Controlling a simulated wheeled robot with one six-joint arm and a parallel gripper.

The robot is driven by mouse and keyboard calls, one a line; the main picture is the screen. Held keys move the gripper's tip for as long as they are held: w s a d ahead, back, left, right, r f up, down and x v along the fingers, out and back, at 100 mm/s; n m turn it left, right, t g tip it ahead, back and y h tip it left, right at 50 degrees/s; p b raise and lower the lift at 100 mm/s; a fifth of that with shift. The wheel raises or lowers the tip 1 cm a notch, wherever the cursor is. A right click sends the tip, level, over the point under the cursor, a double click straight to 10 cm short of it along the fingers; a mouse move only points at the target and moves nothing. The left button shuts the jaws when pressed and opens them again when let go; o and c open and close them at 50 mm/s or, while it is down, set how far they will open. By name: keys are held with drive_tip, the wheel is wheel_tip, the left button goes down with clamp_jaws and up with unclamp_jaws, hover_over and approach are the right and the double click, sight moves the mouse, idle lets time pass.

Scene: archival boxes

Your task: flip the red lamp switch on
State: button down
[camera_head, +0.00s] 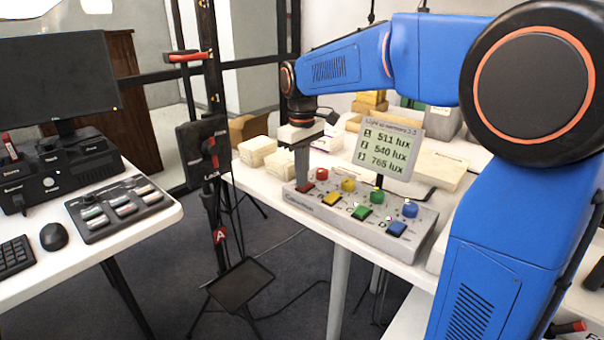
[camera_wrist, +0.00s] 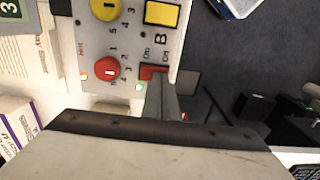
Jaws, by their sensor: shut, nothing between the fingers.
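The grey control box (camera_head: 405,247) stands on the white table and carries a row of coloured knobs and switches. The red switch (camera_head: 306,187) is at its left end, in front of the red knob (camera_head: 321,174). My gripper (camera_head: 301,177) points down at that end, its fingers shut and empty. In the wrist view the fingertips (camera_wrist: 160,84) are right at the red switch (camera_wrist: 152,72) and hide part of it; I cannot tell whether they touch. A small green light (camera_wrist: 140,87) glows beside the switch. The red knob (camera_wrist: 106,68) is left of the fingers.
Yellow (camera_head: 331,199), green (camera_head: 361,212) and blue (camera_head: 396,229) switches continue along the box. A lux display (camera_head: 388,150) stands behind them. Pale boxes (camera_head: 257,151) lie at the table's back left. A black stand (camera_head: 203,150) is left of the table.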

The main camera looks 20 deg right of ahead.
drive_tip(key=shift+f, duration=0.2)
drive_tip(key=shift+d, duration=0.15)
drive_tip(key=shift+w+d+r, duration=0.2)
drive_tip(key=shift+w+d, duration=0.2)
drive_tip(key=shift+d, duration=0.05)
drive_tip(key=shift+r, duration=0.15)
wheel_tip(320, 180, up, 14)
idle(0.9)
